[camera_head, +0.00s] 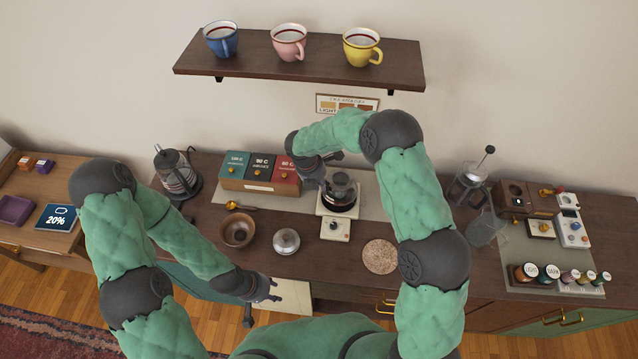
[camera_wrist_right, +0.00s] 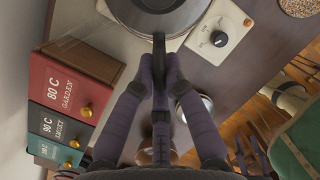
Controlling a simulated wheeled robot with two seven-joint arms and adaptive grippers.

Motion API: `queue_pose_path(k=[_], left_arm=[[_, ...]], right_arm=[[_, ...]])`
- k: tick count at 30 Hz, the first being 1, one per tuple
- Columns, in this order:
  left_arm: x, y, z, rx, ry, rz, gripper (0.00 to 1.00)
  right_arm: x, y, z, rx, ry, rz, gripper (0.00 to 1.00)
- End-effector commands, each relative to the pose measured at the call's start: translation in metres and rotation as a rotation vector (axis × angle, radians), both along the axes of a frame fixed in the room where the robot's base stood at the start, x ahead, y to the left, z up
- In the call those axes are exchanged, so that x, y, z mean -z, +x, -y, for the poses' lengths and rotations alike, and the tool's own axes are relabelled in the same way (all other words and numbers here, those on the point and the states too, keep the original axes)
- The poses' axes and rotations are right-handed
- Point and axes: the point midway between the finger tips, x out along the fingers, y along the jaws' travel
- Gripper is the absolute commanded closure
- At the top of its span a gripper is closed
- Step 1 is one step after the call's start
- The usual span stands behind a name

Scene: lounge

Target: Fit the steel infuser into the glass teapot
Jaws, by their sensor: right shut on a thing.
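The glass teapot (camera_head: 341,192) has a dark band and stands on a white warmer with a dial (camera_head: 335,229). My right gripper (camera_head: 318,183) is at its left side. In the wrist view the right gripper (camera_wrist_right: 160,70) is shut on the teapot's black handle (camera_wrist_right: 159,48); the round top of the pot (camera_wrist_right: 158,14) shows beyond. A round steel piece with a small knob (camera_head: 286,241), likely the infuser or a lid, sits on the counter left of the warmer. My left gripper (camera_head: 272,289) is empty and looks open in front of the counter.
A brown bowl (camera_head: 238,230) stands left of the steel piece. Tea boxes (camera_head: 260,170) stand behind. A cork mat (camera_head: 380,256) lies right of the warmer. A glass jug (camera_head: 485,230), a French press (camera_head: 468,187) and several jars stand right. A kettle (camera_head: 176,172) stands left.

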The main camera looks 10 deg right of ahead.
Motion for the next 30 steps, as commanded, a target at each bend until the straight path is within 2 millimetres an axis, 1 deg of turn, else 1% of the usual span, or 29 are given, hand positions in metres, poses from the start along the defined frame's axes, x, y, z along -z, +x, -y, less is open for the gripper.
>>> queue_pose_path(k=[8, 9, 11, 22, 30], left_arm=[[0.004, 0.0, 0.0, 0.0, 0.0, 0.0, 0.6], [0.003, 0.0, 0.0, 0.0, 0.0, 0.0, 0.6], [0.003, 0.0, 0.0, 0.0, 0.0, 0.0, 0.6], [0.002, 0.0, 0.0, 0.0, 0.0, 0.0, 0.6], [-0.006, 0.0, 0.0, 0.0, 0.0, 0.0, 0.6]], right_arm=[[0.005, 0.0, 0.0, 0.0, 0.0, 0.0, 1.0], [0.005, 0.0, 0.0, 0.0, 0.0, 0.0, 0.76], [0.004, 0.0, 0.0, 0.0, 0.0, 0.0, 0.6], [0.004, 0.0, 0.0, 0.0, 0.0, 0.0, 0.6], [-0.008, -0.001, -0.003, 0.0, 0.0, 0.0, 0.6]])
